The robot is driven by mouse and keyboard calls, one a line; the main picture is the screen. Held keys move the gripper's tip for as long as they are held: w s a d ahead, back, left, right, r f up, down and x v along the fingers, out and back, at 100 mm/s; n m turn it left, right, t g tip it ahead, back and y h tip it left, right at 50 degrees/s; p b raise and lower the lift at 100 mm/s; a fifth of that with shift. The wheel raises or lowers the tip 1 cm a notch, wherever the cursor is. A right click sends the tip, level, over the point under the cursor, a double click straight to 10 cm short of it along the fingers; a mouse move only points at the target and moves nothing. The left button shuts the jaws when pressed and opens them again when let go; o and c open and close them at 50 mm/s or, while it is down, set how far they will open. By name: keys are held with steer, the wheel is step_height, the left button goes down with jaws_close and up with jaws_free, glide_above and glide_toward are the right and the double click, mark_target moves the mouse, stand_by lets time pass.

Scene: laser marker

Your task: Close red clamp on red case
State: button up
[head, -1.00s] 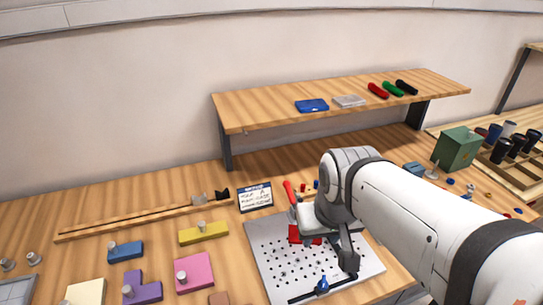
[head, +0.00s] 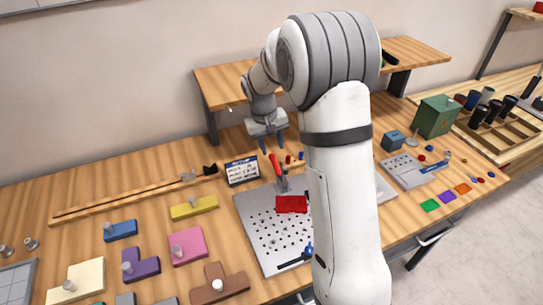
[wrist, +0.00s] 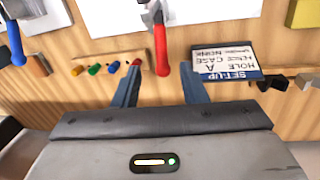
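The red clamp's handle (head: 275,167) stands raised and tilted at the back edge of the perforated metal plate (head: 258,228). The red case (head: 291,204) lies on the plate in front of this clamp; my arm is close to its right side in the picture. My gripper (head: 273,150) is behind and above the clamp handle, pointing down. In the wrist view, my gripper's fingers (wrist: 160,70) are spread apart, with the end of the red handle (wrist: 161,48) between the tips in the picture. I see no clear contact. The red case does not show there.
A written sign (head: 242,171) stands left of the clamp. Small coloured pegs (wrist: 105,67) sit in a wooden strip close by. A shelf (head: 225,92) rises behind my gripper. A blue clamp handle (head: 308,250) is at the plate's front, partly hidden by my arm.

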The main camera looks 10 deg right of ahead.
mark_target(274, 163)
steer(key=f, duration=0.3)
steer(key=d+f+p, duration=0.1)
steer(key=f, duration=0.1)
steer(key=w+f, duration=0.1)
steer(key=f, duration=0.2)
steer(key=shift+d+f, duration=0.15)
steer(key=shift+f, duration=0.15)
jaws_close()
stand_by(0.3)
